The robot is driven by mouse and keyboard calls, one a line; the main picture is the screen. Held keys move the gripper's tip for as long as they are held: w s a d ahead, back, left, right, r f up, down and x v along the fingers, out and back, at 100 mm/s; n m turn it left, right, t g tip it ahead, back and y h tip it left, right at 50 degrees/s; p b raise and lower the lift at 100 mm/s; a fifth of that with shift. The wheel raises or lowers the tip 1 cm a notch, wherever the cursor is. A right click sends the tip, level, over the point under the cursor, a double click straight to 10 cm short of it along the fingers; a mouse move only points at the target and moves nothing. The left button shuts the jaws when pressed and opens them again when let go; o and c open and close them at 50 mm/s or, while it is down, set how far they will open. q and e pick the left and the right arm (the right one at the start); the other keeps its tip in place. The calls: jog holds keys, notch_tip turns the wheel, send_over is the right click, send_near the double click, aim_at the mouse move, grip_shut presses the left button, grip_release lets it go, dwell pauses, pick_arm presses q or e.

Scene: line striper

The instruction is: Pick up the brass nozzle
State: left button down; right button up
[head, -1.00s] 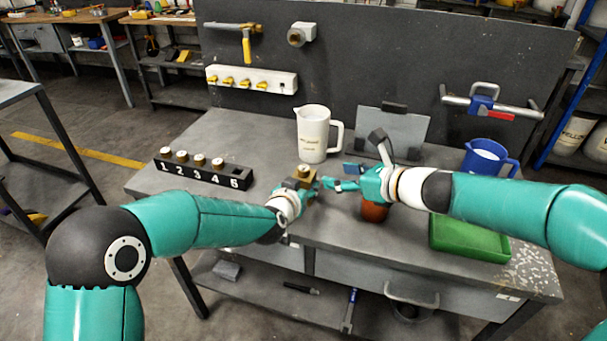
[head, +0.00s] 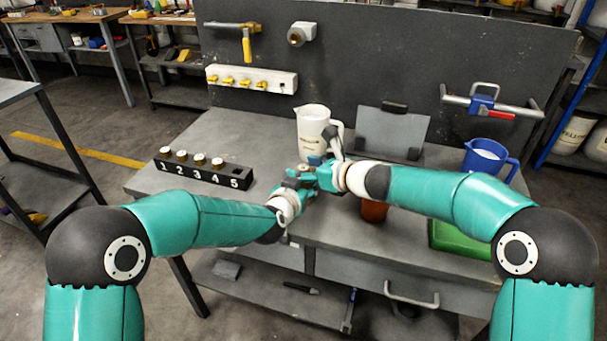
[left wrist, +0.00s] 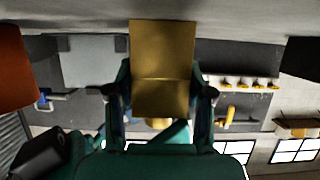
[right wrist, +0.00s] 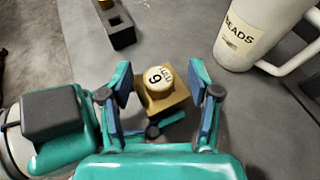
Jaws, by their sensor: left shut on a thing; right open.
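The brass nozzle (right wrist: 163,92) has a square body and a pale round top with a dark digit and letters. My left gripper (left wrist: 162,92) is shut on its body, with one finger on each side in the left wrist view. The nozzle (left wrist: 162,55) is held above the bench. My right gripper (right wrist: 160,98) is open, with its fingers spread on either side of the nozzle in the right wrist view; I see gaps beside it. In the head view the two grippers meet near the bench's middle and mostly hide the nozzle.
A numbered black rack (head: 205,176) with several round-topped pieces stands at left; slot 5 looks empty. A white jug (head: 311,130) stands close behind the grippers. A brown cup (head: 374,211), green tray (head: 460,240) and blue jug (head: 488,158) are at right.

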aim_at(304, 167)
pick_arm(q)
jog(key=shift+r, duration=0.1)
pick_arm(e)
jog(key=shift+w+a+f, duration=0.15)
jog(key=shift+a+f, duration=0.05)
jog(key=shift+f, duration=0.1)
pick_arm(q)
jog(key=shift+d, duration=0.1)
pick_arm(e)
jog(key=shift+c, duration=0.5)
jog(key=shift+d+f, duration=0.1)
jog(key=shift+f, duration=0.05)
grip_shut()
jog(key=shift+f, duration=0.1)
notch_tip(304, 167, up, 11)
jog(key=shift+f, duration=0.1)
pick_arm(q)
jog(key=shift+c, duration=1.8)
grip_release()
